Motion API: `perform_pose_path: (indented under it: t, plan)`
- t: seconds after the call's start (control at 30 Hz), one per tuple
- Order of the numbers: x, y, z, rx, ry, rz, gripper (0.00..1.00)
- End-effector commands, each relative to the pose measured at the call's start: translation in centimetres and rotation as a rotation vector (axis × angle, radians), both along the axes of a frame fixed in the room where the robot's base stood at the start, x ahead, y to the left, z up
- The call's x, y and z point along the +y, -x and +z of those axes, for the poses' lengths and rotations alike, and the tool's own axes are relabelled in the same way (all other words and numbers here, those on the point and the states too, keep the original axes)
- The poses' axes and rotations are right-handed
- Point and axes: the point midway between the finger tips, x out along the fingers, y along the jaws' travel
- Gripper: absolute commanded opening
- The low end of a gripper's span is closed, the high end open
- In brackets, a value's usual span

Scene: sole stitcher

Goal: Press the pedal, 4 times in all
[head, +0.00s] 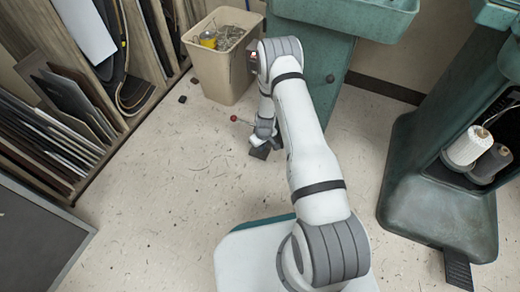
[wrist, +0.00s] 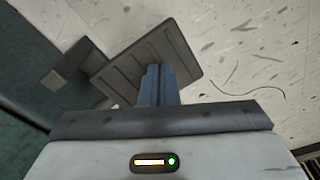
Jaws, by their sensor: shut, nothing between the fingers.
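The pedal (wrist: 125,70) is a flat dark grey plate with grooves, lying at a slant in the wrist view. A dark bracket (wrist: 65,68) joins it on the left side. My gripper (wrist: 158,70) is shut and empty, with its blue-grey fingertips over the middle of the plate. I cannot tell whether they touch it. In the head view my gripper (head: 263,138) points down near the floor in front of the teal cabinet. A dark edge of the pedal (head: 260,152) shows just below it, and the rest is hidden by my arm.
A beige bin (head: 222,75) with scraps stands behind, left of my arm. A red knob on a thin rod (head: 234,118) is close to my gripper. The teal cabinet (head: 318,70) is behind; a teal machine with thread spools (head: 440,205) stands right.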

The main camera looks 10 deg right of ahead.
Motion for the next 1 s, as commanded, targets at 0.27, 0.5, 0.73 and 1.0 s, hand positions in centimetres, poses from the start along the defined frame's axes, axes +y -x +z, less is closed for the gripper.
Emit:
perform_pose_path:
  t: [0.27, 0.5, 0.73, 1.0]
  plan:
    - [0.0, 0.3, -2.4, 0.007, -0.001, 0.0, 0.0]
    - [0.0, 0.3, -2.3, 0.008, 0.0, -0.001, 0.0]
    - [-0.7, 1.7, -1.8, 0.01, -0.001, -0.005, 0.0]
    - [-1.4, 3.0, -1.3, 0.006, -0.001, -0.003, 0.0]
